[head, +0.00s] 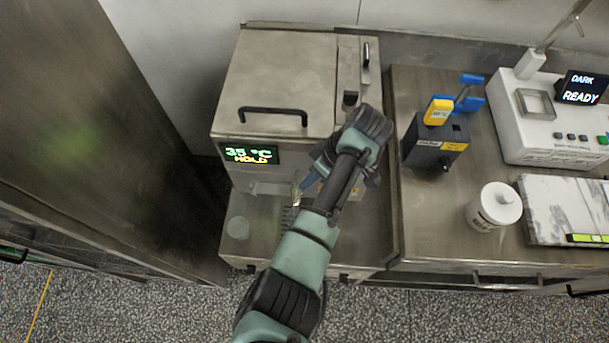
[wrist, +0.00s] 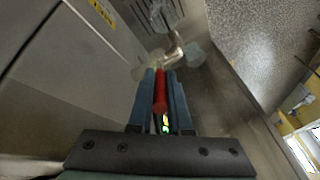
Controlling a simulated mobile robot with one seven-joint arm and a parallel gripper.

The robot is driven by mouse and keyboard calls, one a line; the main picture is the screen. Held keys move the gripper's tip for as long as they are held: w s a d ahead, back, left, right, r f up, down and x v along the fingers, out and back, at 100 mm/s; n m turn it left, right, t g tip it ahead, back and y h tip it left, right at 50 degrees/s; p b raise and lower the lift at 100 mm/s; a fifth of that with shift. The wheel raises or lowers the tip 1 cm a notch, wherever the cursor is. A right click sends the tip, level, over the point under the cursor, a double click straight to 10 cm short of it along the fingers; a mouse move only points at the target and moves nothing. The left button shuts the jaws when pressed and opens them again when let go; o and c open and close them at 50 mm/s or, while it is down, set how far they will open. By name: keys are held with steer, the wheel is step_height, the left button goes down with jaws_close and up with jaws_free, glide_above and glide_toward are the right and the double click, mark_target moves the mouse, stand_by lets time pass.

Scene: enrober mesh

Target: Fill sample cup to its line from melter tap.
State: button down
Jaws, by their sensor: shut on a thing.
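The melter (head: 275,80) is a steel box with a lit display reading 35 °C HOLD. Its tap (head: 297,187) is low on the front, partly hidden by my arm; in the wrist view the metal tap body (wrist: 158,62) lies just beyond my fingertips. My gripper (head: 309,181) is shut on the red tap handle (wrist: 160,92), which lies between the blue fingers in the wrist view. A pale translucent round thing, apparently the sample cup (head: 238,228), stands on the shelf left of the tap. A clear shape (wrist: 195,53) shows beside the tap. No fill line or flow can be made out.
A dark slotted grate (head: 290,217) lies in the shelf below the tap.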

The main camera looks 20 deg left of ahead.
steer(key=shift+w+d, duration=0.1)
steer(key=shift+w, duration=0.05)
steer(key=c, duration=0.8)
jaws_free()
steer(key=shift+c, duration=0.2)
steer(key=p+v, duration=0.3)
steer(key=v, duration=1)
steer(key=shift+p, duration=0.3)
